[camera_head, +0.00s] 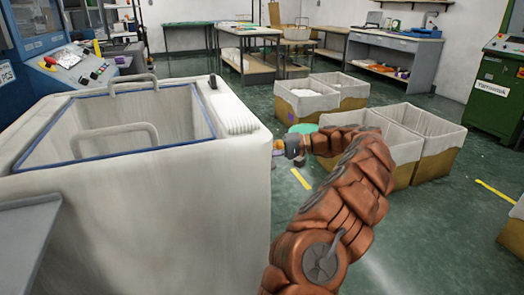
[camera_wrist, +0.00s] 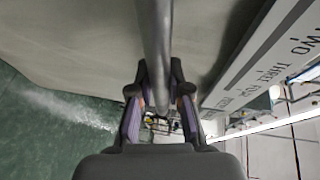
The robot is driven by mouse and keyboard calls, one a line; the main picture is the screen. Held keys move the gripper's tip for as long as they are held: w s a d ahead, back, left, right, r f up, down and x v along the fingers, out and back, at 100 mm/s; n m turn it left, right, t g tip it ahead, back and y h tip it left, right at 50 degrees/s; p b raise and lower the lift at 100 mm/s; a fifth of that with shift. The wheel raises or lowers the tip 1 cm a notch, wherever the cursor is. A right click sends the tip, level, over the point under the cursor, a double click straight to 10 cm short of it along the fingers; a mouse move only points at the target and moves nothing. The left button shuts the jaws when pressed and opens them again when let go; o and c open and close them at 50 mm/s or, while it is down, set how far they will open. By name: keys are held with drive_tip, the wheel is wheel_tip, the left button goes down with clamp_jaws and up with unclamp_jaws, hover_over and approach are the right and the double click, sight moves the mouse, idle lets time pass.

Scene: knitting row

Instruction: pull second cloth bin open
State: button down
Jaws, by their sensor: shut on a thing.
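A large pale bin (camera_head: 150,220) with a blue-lined opening and metal handles stands at the left front in the head view. My gripper (camera_wrist: 160,75) has its two fingers on either side of a grey bar handle (camera_wrist: 155,30) in the wrist view and is shut on it. A beige surface (camera_wrist: 75,35) lies behind the bar. In the head view my arm bends toward the bin's right side, and the fingertips are hidden behind its edge. I cannot tell which bin is the second one.
Open cloth bins with yellowish lower parts (camera_head: 437,153) stand on the green floor at the right; a similar pair (camera_head: 310,103) is farther back. Tables line the far wall. A green machine (camera_head: 490,100) stands at the far right.

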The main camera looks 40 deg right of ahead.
drive_tip(key=c, duration=1.1)
unclamp_jaws()
drive_tip(key=v, duration=1.2)
drive_tip(key=shift+s, duration=0.1)
idle(0.7)
